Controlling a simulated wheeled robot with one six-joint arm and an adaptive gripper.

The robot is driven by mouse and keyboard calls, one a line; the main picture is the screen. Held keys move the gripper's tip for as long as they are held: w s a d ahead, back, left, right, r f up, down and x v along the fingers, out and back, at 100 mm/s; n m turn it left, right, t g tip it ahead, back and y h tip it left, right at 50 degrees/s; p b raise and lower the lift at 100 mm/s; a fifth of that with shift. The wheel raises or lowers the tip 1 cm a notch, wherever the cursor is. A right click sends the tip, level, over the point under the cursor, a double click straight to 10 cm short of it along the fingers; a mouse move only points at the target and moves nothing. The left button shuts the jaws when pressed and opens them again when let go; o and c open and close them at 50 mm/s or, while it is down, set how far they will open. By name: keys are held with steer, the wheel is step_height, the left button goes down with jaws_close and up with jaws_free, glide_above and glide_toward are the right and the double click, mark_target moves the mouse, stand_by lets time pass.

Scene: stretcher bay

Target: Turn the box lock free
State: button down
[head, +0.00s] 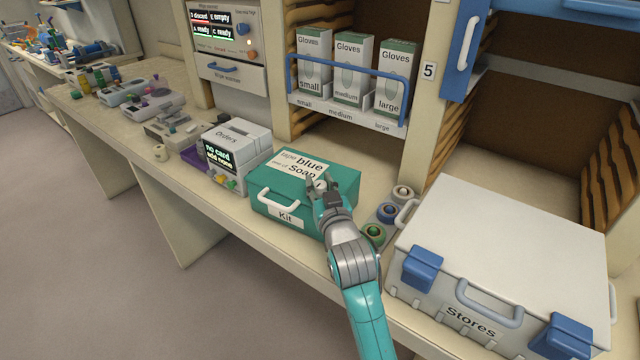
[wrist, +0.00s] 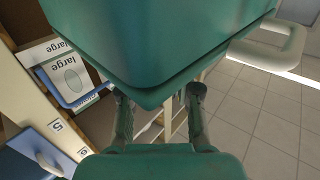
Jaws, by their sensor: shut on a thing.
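The green box marked Kit (head: 265,207) stands shut on the bench, with a white handle on its front and a paper note on its lid. The held part is hidden there.
A large white Stores box (head: 510,235) with blue latches stands at right. Small round items (head: 387,212) sit between the boxes. An Orders device (head: 235,150) is to the left. Glove boxes (head: 352,70) stand behind a blue rail. The bench behind the green box is partly clear.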

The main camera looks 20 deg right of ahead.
steer(key=shift+n+y, duration=0.7)
steer(key=shift+y, duration=0.4)
steer(key=c, duration=0.8)
jaws_free()
steer(key=s, duration=1.2)
steer(key=shift+d, duration=0.4)
